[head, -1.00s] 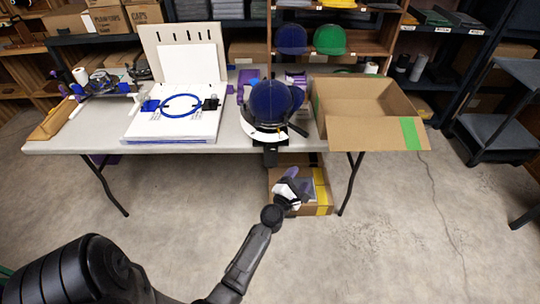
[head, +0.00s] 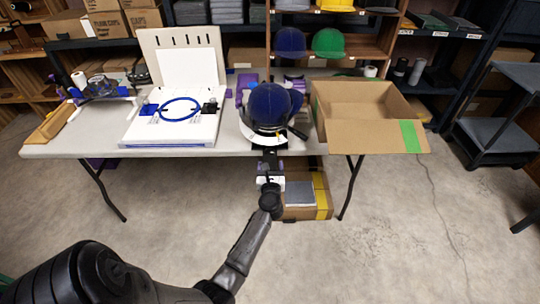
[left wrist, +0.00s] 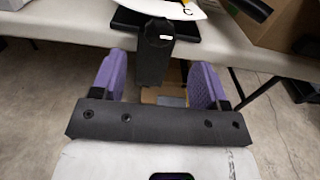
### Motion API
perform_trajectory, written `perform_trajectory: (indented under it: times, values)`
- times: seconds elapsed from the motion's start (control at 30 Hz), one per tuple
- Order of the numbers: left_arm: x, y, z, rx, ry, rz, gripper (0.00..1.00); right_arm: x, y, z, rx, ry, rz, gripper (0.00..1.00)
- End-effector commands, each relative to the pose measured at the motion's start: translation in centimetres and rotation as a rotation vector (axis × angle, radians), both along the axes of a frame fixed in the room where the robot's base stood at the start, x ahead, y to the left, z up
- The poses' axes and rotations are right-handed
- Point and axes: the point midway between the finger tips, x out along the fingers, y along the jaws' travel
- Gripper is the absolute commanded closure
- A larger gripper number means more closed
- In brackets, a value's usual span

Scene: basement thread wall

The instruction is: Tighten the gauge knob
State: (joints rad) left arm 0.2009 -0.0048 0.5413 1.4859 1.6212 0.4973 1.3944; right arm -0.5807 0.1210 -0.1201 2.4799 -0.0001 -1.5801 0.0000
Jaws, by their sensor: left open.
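A navy cap (head: 268,106) sits on a stand at the table's front edge. A white curved plate (head: 262,138) lies under it and also shows at the top of the left wrist view (left wrist: 158,7). A black block (left wrist: 155,50) with a small white mark hangs below the plate, over the table edge. A black handle (head: 298,132) sticks out at the stand's right. I cannot tell for certain which part is the gauge knob. My left gripper (head: 270,166) is open, its purple fingers (left wrist: 157,62) apart on either side of the block in the wrist picture, with no contact visible. My right gripper is out of view.
The table (head: 80,148) holds a white board with a blue hoop (head: 180,108) at left and an open cardboard box (head: 362,135) at right. A lower box (head: 303,210) stands on the floor beneath. The floor in front is clear.

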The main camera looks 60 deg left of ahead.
Motion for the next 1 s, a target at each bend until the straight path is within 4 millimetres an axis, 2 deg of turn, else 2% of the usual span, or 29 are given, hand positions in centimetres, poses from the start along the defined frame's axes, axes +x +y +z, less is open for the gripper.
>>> perform_trajectory:
  times: [0.2, 0.43, 0.93, 1.0]
  values:
    - [2.0, 3.3, -0.1, 0.003, 0.001, 0.0, 0.32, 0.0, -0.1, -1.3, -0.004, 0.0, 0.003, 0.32]
    - [3.3, 5.4, -0.1, 0.002, 0.001, 0.0, 0.32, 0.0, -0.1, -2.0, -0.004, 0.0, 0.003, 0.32]
    - [3.7, 6.2, 0.0, 0.001, 0.002, -0.001, 0.32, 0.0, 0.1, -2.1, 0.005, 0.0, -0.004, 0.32]
    - [3.7, 6.2, 0.0, 0.001, 0.002, -0.001, 0.38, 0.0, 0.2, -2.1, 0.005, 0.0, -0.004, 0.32]
